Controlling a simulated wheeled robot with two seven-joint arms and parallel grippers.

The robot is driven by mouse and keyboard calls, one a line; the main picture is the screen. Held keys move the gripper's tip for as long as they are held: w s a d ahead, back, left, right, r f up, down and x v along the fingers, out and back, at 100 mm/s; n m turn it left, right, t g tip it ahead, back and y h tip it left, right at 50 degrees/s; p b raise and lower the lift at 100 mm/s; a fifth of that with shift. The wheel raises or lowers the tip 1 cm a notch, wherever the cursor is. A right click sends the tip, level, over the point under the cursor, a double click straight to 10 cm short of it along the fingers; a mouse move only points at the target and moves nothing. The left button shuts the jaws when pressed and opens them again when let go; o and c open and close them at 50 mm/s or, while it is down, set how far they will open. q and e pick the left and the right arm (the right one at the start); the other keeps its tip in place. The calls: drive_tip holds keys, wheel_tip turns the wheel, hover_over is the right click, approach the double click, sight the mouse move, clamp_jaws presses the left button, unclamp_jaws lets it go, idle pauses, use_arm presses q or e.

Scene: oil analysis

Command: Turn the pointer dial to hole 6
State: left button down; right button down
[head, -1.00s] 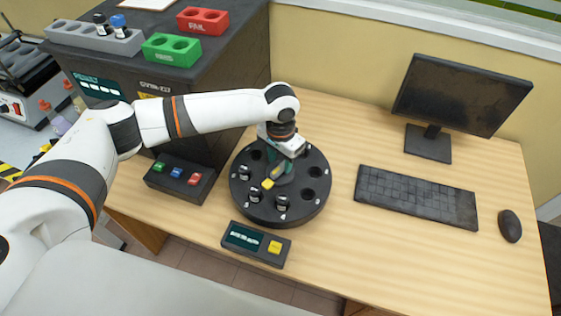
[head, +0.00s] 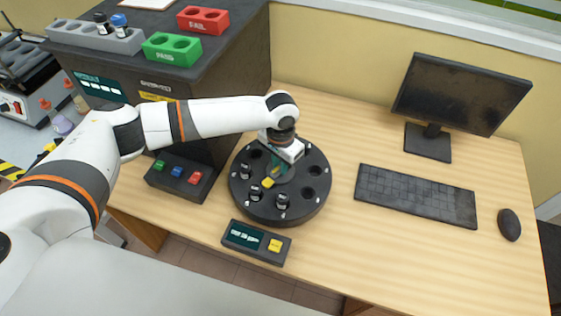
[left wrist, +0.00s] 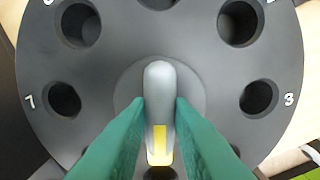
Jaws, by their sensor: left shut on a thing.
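The pointer dial is a grey bar with a yellow tip (head: 267,183) at the middle of the round black carousel (head: 300,213). My left gripper (head: 276,171) is over the carousel's centre. In the left wrist view its green fingers (left wrist: 160,118) are shut on the sides of the pointer (left wrist: 158,85). The pointer's yellow end points down there, towards the hole midway between those marked 7 and 3. In the head view it points to the lower left, towards a dark vial (head: 254,194). Other vials stand at the left (head: 245,171) and front (head: 282,200). My right gripper is not in view.
A small console with a yellow button (head: 275,246) sits in front of the carousel, and a three-button box (head: 180,179) to its left. A keyboard (head: 417,196), mouse (head: 509,225) and monitor (head: 462,93) are at the right. Bare table lies between carousel and keyboard.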

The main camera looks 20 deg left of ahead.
use_arm(q)
drive_tip(key=shift+r+m+p, duration=0.25)
drive_tip(key=shift+m+p, duration=0.65)
drive_tip(key=shift+p, duration=0.15)
drive_tip(key=shift+m+p, duration=0.65)
drive_tip(key=shift+m, duration=0.25)
drive_tip(key=shift+f+m+p, duration=0.1)
drive_tip(key=shift+m+p, duration=0.55)
drive_tip(key=shift+m, duration=0.45)
drive_tip(key=shift+m+p, duration=0.5)
drive_tip(key=shift+m, duration=0.8)
drive_tip(key=c, duration=1.3)
unclamp_jaws()
drive_tip(key=shift+f, duration=0.1)
wheel_tip(320, 180, up, 12)
drive_tip(key=shift+r+b, duration=0.1)
drive_tip(key=shift+b, duration=0.85)
